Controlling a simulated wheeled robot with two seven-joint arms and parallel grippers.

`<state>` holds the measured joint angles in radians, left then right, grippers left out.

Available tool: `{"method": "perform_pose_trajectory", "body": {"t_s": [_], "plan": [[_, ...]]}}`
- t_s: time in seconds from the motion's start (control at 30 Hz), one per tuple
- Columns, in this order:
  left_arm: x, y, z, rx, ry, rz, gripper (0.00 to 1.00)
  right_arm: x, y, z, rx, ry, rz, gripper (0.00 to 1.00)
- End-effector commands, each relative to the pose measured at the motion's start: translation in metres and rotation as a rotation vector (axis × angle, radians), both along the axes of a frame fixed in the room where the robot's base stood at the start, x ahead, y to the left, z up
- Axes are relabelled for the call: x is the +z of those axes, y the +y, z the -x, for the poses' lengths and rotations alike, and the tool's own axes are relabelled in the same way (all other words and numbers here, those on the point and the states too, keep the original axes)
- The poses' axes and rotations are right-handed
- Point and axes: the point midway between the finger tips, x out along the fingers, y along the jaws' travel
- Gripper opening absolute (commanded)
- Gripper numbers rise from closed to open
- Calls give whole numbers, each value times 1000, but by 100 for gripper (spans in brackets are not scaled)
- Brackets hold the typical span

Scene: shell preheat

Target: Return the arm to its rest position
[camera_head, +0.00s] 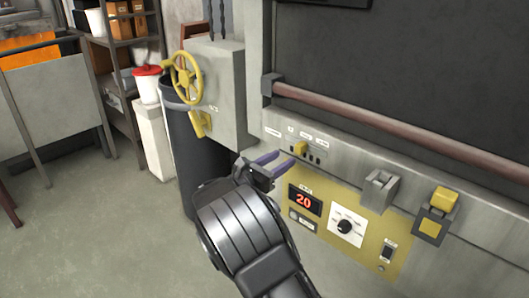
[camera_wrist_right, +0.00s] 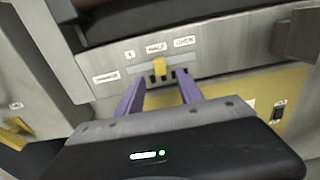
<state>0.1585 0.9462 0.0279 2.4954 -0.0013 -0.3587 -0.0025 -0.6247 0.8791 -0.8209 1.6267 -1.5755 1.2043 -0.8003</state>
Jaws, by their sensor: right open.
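My right gripper (camera_head: 277,167) is in front of the machine's control panel, its two purple fingers spread and empty. In the right wrist view the open fingers (camera_wrist_right: 160,95) point at a small yellow selector lever (camera_wrist_right: 160,66) on a slotted, labelled strip. The lever (camera_head: 300,148) also shows in the head view, just beyond the fingertips. It stands between the finger lines in the wrist view, and the fingers look apart from it. My left gripper is not in view.
The yellow panel has a red display (camera_head: 304,200) reading 20, a dial (camera_head: 346,226) and a switch (camera_head: 387,253). A brown bar (camera_head: 400,130) crosses above. Floor at left is clear.

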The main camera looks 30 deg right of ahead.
Motion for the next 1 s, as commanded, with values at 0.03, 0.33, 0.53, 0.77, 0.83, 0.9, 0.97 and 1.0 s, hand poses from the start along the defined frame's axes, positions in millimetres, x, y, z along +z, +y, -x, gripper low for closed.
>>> {"method": "perform_pose_trajectory", "body": {"t_s": [0.03,0.33,0.53,0.77,0.83,0.9,0.97,1.0], "plan": [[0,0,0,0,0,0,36,0,0,0,0,0,0,44],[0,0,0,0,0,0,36,-11,2,-7,28,-49,-61,44],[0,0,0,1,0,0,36,-96,23,-4,49,-124,-394,44],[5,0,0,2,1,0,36,-246,107,46,-79,-199,-957,44],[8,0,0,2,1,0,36,-286,139,72,-173,-234,-1133,44],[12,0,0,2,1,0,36,-322,175,103,-297,-283,-1305,44],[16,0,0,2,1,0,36,-347,207,132,-429,-338,-1448,44],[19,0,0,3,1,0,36,-360,229,152,-534,-386,-1538,44]]}}
